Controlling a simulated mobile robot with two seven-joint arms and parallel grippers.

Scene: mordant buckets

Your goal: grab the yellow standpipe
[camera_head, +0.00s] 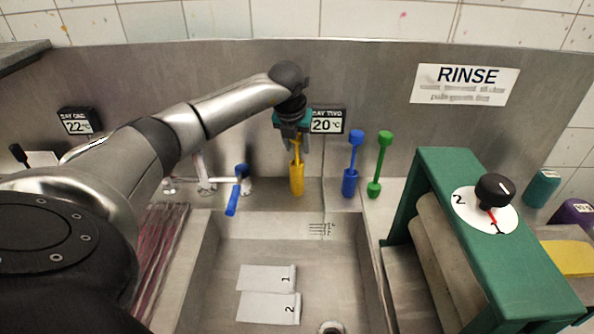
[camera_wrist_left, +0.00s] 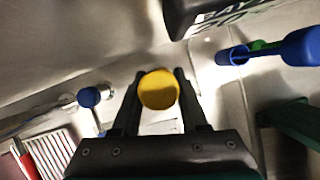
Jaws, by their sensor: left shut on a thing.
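The yellow standpipe (camera_head: 297,178) stands upright at the back edge of the sink, below the display reading 20. My left gripper (camera_head: 298,143) comes down from above and is shut on its upper part. In the left wrist view the round yellow top of the standpipe (camera_wrist_left: 159,89) sits between the two dark fingers of my left gripper (camera_wrist_left: 158,100). The standpipe's lower end shows in the head view; its top is hidden by the gripper there. My right gripper is in neither view.
A blue standpipe (camera_head: 350,182) and a green one (camera_head: 374,187) stand just to the right. A blue-handled tap (camera_head: 236,190) is to the left. The sink (camera_head: 260,232) holds two numbered white cloths (camera_head: 262,279). A green-framed wringer (camera_head: 490,235) stands at right.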

